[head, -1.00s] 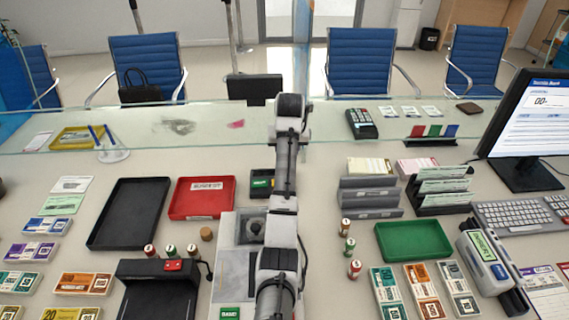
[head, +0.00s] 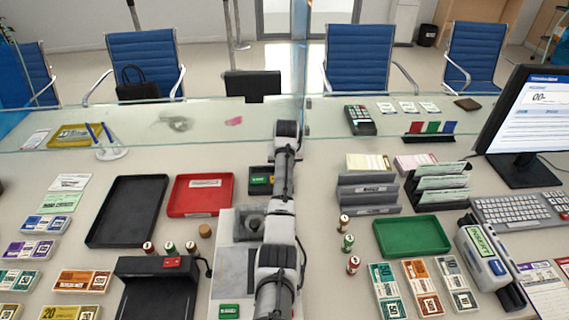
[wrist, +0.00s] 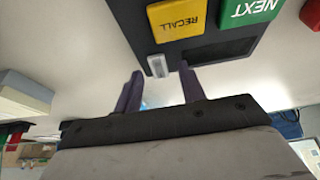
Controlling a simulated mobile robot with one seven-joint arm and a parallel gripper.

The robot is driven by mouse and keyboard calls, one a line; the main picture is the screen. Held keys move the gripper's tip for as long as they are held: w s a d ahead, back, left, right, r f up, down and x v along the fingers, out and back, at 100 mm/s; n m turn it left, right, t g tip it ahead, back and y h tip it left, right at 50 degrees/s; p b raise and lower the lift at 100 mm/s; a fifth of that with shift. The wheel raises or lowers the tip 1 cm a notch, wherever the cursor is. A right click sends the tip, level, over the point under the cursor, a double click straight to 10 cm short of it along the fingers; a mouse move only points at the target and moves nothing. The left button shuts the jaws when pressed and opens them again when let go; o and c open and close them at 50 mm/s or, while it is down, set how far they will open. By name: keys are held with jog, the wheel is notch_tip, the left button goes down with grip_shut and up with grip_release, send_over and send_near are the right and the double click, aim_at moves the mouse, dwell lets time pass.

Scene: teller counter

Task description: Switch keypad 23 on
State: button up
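A dark keypad (head: 259,181) with a green button stands on the counter beside my arm, which partly hides it in the head view. In the wrist view the dark keypad (wrist: 221,47) fills the top, with a yellow RECALL button (wrist: 184,16), a green NEXT button (wrist: 246,10) and a dark blank panel. A small light grey switch (wrist: 158,66) sits at its edge. I see no number 23 on it. My gripper (wrist: 160,69) is open, with one finger on each side of the switch and gaps visible. My fingertips are hidden in the head view.
A red tray (head: 201,196) is left of the keypad, and a grey file rack (head: 367,190) stands to the right. A glass screen (head: 220,125) crosses behind. A card terminal (head: 360,120) lies beyond it. Small stamps (head: 344,224) stand right of my arm.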

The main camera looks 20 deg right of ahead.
jog(key=shift+c, duration=0.4)
grip_shut()
